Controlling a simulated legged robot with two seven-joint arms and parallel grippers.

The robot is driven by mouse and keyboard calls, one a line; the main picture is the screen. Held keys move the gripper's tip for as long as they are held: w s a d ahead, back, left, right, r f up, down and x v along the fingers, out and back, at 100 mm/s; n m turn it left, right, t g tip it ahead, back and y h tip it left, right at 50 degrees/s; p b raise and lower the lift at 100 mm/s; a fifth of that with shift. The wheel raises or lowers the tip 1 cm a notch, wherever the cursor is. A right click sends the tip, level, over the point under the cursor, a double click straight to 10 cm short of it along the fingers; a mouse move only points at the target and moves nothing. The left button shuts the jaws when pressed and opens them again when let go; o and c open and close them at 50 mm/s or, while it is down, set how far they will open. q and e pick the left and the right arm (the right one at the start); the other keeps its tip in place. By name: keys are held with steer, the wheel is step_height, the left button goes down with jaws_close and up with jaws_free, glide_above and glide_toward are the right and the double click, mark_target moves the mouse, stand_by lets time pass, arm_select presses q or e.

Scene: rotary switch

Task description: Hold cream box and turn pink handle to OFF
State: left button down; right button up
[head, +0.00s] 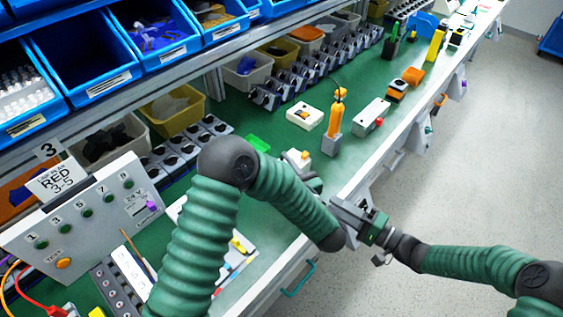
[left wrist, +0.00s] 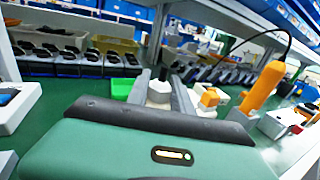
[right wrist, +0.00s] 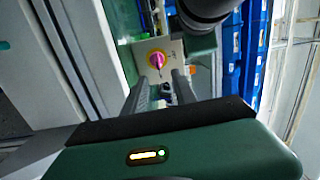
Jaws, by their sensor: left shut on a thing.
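The cream box (right wrist: 157,58) faces the right wrist camera. Its pink handle (right wrist: 155,60) is a round knob on the front face. In the head view a small part of the cream box (head: 297,157) shows past my left arm, and the handle is hidden there. My left gripper (left wrist: 160,88) is shut on the cream box, whose pale body (left wrist: 159,94) sits between its fingers. My right gripper (right wrist: 160,92) is open, its fingers apart and pointing at the box, short of the handle. In the head view my right gripper (head: 342,207) is at the table's front edge.
A test panel (head: 95,210) is at left. Blue bins line the back.

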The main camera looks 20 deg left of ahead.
steer(key=shift+m+t, duration=0.4)
steer(key=shift+m, duration=0.1)
steer(key=x, duration=0.5)
steer(key=s+x, duration=0.1)
steer(key=x, duration=0.2)
steer(key=shift+w+a+f, duration=0.1)
steer(key=shift+a+f, duration=0.25)
steer(key=shift+a, duration=0.15)
jaws_close()
steer(key=shift+d+f+h, duration=0.1)
steer(key=shift+f+h, duration=0.1)
steer(key=shift+h, duration=0.1)
